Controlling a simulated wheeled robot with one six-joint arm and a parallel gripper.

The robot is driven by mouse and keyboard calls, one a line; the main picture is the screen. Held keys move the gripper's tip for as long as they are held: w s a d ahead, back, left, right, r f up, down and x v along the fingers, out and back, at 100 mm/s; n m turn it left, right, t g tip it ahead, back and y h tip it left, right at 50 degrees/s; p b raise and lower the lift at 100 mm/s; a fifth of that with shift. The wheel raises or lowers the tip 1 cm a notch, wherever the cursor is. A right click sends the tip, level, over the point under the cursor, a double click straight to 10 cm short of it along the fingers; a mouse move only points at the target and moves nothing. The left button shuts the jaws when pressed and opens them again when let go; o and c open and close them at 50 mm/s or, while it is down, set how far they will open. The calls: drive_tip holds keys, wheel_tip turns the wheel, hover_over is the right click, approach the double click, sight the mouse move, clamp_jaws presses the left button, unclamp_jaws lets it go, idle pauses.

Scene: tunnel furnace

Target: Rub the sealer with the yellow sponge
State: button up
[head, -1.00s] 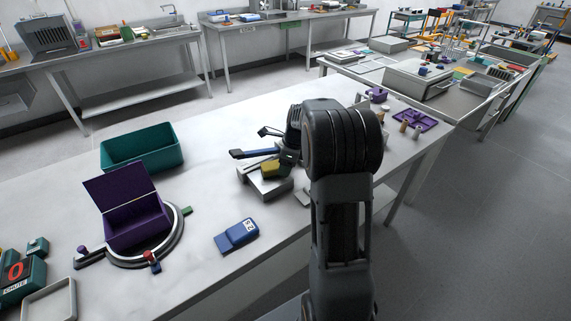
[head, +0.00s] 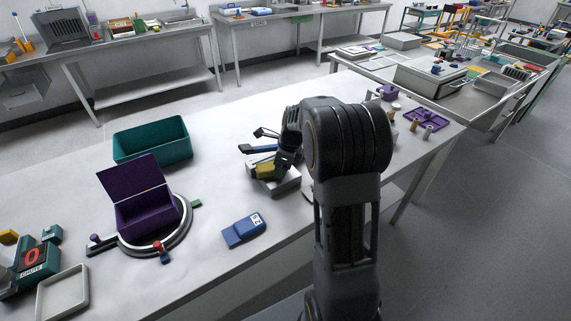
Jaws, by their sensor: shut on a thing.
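The sealer (head: 285,184) is a low light-grey device with a raised blue lever, standing on the white table left of my arm. The yellow sponge (head: 265,172) is at the top of the sealer's near side and seems to touch it, though the exact contact is hard to tell. My gripper (head: 276,165) is over the sealer, shut on the sponge. The arm and wrist hide the sealer's right part, and the fingertips are too small to see clearly.
A teal bin (head: 152,141), an open purple box (head: 145,205) inside a grey ring and a blue device (head: 244,231) stand to the left. A purple tray (head: 427,120) with small pegs nearby is at the right. The tabletop between teal bin and sealer is clear.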

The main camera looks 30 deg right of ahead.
sight(292, 169)
drive_tip(key=shift+s+a+f, duration=0.15)
drive_tip(key=shift+s+a, duration=0.05)
drive_tip(key=shift+a, duration=0.85)
drive_tip(key=shift+a+p, duration=0.1)
drive_tip(key=shift+p, duration=0.3)
drive_tip(key=shift+w+d+r+p, duration=0.15)
drive_tip(key=shift+d+p, duration=0.15)
drive_tip(key=shift+d, duration=0.55)
drive_tip(key=shift+w+d+r+p, duration=0.1)
drive_tip(key=shift+d+p, duration=0.2)
drive_tip(key=shift+d, duration=0.55)
drive_tip(key=shift+w+d+f+p, duration=0.15)
drive_tip(key=shift+d+p, duration=0.3)
drive_tip(key=shift+d, duration=1.35)
drive_tip(key=shift+s, duration=0.2)
drive_tip(key=shift+s+a+f+p, duration=0.15)
drive_tip(key=shift+a+p, duration=0.1)
drive_tip(key=shift+a, duration=0.9)
drive_tip(key=shift+s+a+r+p, duration=0.1)
drive_tip(key=shift+s+a+p, duration=0.15)
drive_tip(key=shift+a, duration=0.85)
drive_tip(key=shift+s+a+f+p, duration=0.1)
drive_tip(key=shift+a+p, duration=0.15)
drive_tip(key=shift+a, duration=0.9)
drive_tip(key=shift+a+p, duration=0.1)
drive_tip(key=shift+p, duration=0.2)
